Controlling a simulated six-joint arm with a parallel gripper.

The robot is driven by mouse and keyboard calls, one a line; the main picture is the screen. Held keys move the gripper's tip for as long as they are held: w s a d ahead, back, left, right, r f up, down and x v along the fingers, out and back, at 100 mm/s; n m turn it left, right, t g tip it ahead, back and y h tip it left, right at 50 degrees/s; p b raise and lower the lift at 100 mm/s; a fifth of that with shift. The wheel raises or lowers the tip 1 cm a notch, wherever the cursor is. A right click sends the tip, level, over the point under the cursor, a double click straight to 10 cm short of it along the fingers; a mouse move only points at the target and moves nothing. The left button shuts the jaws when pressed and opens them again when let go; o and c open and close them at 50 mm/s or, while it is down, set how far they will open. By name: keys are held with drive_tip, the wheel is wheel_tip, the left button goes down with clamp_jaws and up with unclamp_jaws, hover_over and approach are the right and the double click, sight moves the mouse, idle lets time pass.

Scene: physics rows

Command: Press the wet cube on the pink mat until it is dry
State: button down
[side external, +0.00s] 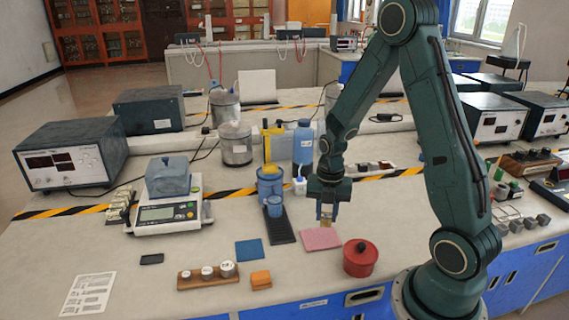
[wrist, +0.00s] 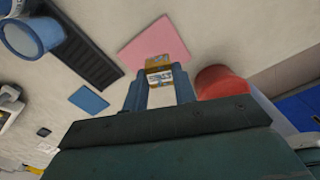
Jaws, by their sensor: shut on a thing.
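My gripper (side external: 327,203) points down and is shut on a small orange-brown cube (side external: 326,216). In the wrist view the cube (wrist: 158,72) sits between the two blue fingertips (wrist: 159,92) and has a pale face with dark marks. The pink mat (side external: 321,239) lies flat on the bench, just below the cube in the side view. In the wrist view the mat (wrist: 152,40) shows beyond the fingertips, partly covered by the cube. The cube appears to be above the mat; the exact gap is hard to tell. Wetness does not show clearly.
A red lidded pot (side external: 361,260) stands close to the right of the mat. A blue mat (side external: 249,250), an orange block (side external: 261,281) and a weight rack (side external: 207,275) lie in front left.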

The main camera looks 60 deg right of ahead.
drive_tip(key=shift+f, duration=1.75)
drive_tip(key=c, duration=1.7)
unclamp_jaws()
drive_tip(key=shift+c, duration=0.2)
drive_tip(key=c, duration=0.3)
